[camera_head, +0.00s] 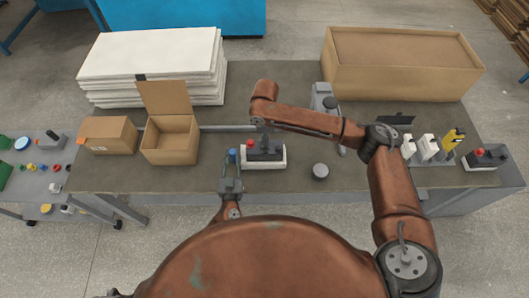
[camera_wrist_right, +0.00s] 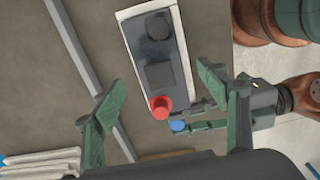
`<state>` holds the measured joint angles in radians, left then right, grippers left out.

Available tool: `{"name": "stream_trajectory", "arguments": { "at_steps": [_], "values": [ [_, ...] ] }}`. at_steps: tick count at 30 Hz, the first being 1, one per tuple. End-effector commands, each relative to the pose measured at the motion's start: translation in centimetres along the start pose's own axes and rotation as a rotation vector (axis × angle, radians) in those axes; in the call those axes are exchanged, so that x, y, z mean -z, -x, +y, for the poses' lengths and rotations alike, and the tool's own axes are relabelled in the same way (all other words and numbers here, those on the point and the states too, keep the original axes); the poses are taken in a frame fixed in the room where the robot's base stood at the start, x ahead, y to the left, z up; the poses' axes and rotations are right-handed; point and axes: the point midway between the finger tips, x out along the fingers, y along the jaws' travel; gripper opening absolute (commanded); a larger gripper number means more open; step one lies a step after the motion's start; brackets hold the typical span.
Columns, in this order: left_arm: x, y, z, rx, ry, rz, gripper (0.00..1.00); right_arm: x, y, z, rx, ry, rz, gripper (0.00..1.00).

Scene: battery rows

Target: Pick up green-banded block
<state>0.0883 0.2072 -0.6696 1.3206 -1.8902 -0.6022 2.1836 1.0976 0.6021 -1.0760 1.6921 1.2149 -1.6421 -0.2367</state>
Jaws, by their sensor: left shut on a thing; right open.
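I cannot make out a green-banded block in either view. My left gripper (camera_head: 231,172) is shut on a small blue round-ended thing (camera_head: 233,156) beside the control box's left end. The blue thing also shows in the right wrist view (camera_wrist_right: 178,126), next to the red button (camera_wrist_right: 160,105). My right gripper (camera_wrist_right: 158,82) is open, its green fingers either side of the dark control box (camera_wrist_right: 152,50) on its white base.
An open cardboard box (camera_head: 169,152) and white slabs (camera_head: 150,62) stand at the left. A large carton (camera_head: 400,62) is at the back right. White blocks (camera_head: 427,147) and a yellow one (camera_head: 453,139) stand at the right.

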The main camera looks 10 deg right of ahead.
Motion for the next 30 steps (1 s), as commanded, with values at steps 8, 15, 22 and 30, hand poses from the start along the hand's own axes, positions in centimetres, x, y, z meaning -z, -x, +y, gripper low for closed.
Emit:
{"name": "stream_trajectory", "arguments": {
  "at_steps": [8,15,22,30],
  "values": [
    [0.0,0.0,-0.1,0.003,0.000,0.000,0.00,0.1,-2.5,0.1,-0.002,-0.001,0.001,0.67],
    [0.0,0.0,-0.1,0.003,0.000,0.000,0.00,0.2,-5.0,0.0,0.000,-0.002,0.000,0.67],
    [0.0,0.0,-0.1,0.003,0.000,0.000,0.00,0.2,-7.5,0.1,-0.003,-0.002,0.001,0.67],
    [0.0,0.0,-0.1,0.002,0.000,0.000,0.00,0.2,-7.5,0.1,-0.003,-0.002,0.001,0.62]
  ]
}}
